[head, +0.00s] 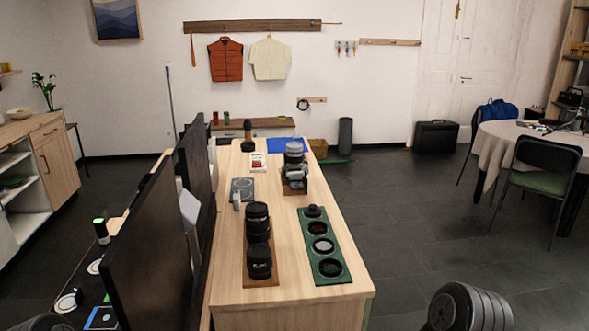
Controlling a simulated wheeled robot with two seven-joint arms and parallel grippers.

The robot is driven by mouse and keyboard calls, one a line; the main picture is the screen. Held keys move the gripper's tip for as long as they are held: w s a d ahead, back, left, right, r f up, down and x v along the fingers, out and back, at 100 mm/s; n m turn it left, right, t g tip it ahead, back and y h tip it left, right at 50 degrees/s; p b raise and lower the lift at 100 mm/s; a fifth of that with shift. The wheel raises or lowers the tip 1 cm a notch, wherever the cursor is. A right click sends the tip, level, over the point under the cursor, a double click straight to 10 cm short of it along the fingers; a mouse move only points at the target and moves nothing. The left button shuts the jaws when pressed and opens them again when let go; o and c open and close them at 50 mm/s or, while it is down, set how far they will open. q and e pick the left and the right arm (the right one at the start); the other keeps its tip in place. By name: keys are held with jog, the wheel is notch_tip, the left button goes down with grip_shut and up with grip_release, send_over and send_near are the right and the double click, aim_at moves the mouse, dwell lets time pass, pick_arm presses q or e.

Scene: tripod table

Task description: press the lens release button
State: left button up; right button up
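A dark camera (296,183) with a large grey-topped lens (294,155) stands on a brown mat (287,190) toward the far right of the wooden table. The lens release button is too small to make out from here. Neither of my grippers shows in the head view. Parts of my arms show only at the bottom corners, away from the camera.
Two black lenses (257,220) stand on a brown board at the table's near left. A green tray (333,249) with several round filters lies to their right. Dark screens (150,250) rise along the left edge.

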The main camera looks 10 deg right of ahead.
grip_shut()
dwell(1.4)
